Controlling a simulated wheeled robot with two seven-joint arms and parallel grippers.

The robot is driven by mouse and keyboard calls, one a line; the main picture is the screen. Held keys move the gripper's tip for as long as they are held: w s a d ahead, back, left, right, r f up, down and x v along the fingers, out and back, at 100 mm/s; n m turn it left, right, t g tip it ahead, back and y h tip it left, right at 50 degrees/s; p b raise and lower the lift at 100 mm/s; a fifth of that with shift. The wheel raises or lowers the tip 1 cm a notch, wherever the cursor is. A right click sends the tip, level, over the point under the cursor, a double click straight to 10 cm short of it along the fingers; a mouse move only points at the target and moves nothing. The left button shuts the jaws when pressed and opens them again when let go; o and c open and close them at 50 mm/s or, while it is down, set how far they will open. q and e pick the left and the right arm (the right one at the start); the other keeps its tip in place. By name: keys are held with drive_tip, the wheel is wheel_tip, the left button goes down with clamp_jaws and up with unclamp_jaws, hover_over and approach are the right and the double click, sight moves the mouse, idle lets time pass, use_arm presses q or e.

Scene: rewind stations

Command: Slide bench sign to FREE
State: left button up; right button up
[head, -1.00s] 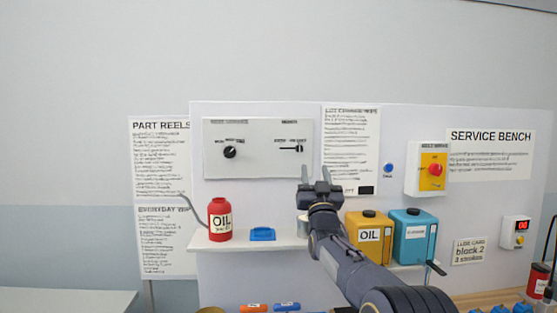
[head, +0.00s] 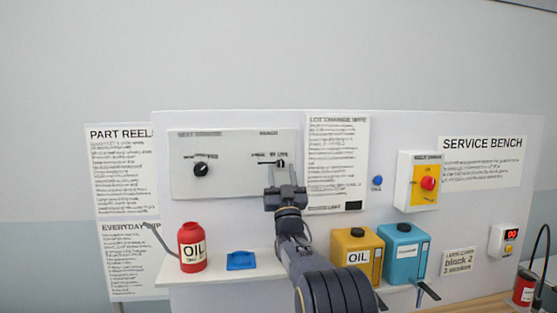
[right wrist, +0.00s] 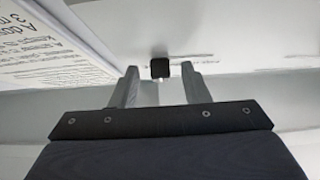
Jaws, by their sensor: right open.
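The bench sign is a slider on the white panel (head: 232,188), under a small BENCH label. Its dark knob (head: 281,163) stands at the right end of the slot, by small lettering that seems to read FREE at left and IN USE at right. My right gripper (head: 281,174) is open in front of the slider, its fingers pointing at the panel. In the right wrist view the black knob (right wrist: 160,68) shows between the two fingertips (right wrist: 160,80), with a gap on each side. Contact cannot be told. My left gripper is in neither view.
A black rotary knob (head: 201,170) sits left on the same panel. Below, the shelf (head: 215,272) holds a red oil bottle (head: 192,250), a blue tray (head: 241,261), a yellow oil can (head: 357,250) and a blue can (head: 404,254).

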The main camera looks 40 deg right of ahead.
drive_tip(key=shift+r, duration=0.6)
drive_tip(key=shift+w+d+f, duration=0.1)
drive_tip(key=shift+w+f, duration=0.05)
drive_tip(key=shift+w, duration=0.05)
drive_tip(key=shift+s, duration=0.15)
drive_tip(key=shift+c, duration=1)
clamp_jaws()
